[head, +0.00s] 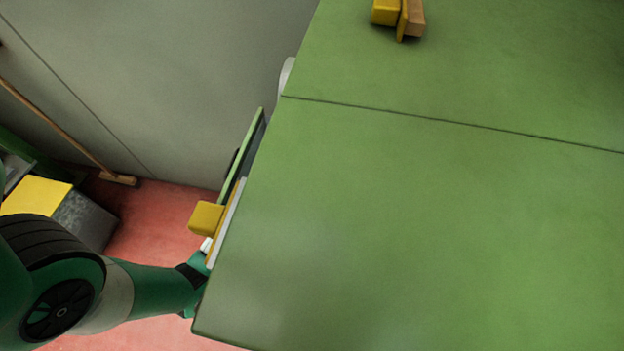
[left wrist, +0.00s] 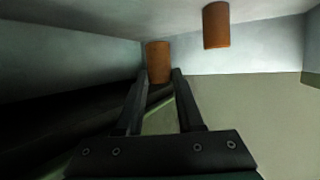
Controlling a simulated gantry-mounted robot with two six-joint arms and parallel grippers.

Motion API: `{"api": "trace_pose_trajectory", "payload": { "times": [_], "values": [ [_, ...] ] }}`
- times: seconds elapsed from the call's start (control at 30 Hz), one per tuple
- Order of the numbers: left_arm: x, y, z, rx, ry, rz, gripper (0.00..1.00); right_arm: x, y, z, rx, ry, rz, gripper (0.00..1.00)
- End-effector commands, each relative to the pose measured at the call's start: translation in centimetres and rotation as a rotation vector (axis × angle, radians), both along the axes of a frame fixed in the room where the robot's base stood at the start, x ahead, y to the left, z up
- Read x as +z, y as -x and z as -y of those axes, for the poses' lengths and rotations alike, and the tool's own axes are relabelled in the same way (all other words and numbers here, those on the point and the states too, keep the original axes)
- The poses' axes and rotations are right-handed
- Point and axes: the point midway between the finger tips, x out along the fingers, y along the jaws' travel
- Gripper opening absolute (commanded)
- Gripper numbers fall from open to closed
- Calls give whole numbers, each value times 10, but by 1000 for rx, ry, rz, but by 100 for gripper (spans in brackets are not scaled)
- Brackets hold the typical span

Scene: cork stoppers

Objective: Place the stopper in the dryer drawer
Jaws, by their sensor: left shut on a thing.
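In the left wrist view, my left gripper (left wrist: 161,78) is shut on an orange-brown cork stopper (left wrist: 158,60), which stands between the fingertips. A second cork stopper (left wrist: 216,26) is above and to the right of it, apart from the gripper. In the head view, my left arm reaches from the lower left to the left side of a green-topped cabinet, and the fingers are hidden there. A green-edged panel (head: 243,155) stands out from that side, with a dark gap beside it. I cannot tell for sure whether it is the dryer drawer. My right gripper is not in view.
A yellow block-like handle (head: 206,218) juts from the cabinet's side, close above my left wrist. The green top (head: 420,230) is bare except for yellow and wooden blocks (head: 386,11) at the back. A broom (head: 70,135) and a yellow-topped box (head: 36,195) are at the left.

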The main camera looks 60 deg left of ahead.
Motion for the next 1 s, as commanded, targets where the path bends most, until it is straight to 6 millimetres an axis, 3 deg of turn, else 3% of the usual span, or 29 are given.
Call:
{"api": "trace_pose_trajectory", "payload": {
  "times": [0.17,0.4,0.77,0.8,0.93,1.0],
  "values": [
    [-4,0,-1,0,0,0,0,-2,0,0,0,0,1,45],
    [-32,0,-1,0,0,0,0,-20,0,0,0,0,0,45],
    [-36,0,-1,0,0,0,0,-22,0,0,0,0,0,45],
    [-34,0,-1,0,0,0,42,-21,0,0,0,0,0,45],
    [-34,0,-1,0,0,0,65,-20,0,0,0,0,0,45],
    [-34,0,-1,0,0,0,66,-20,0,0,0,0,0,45]
  ]
}}
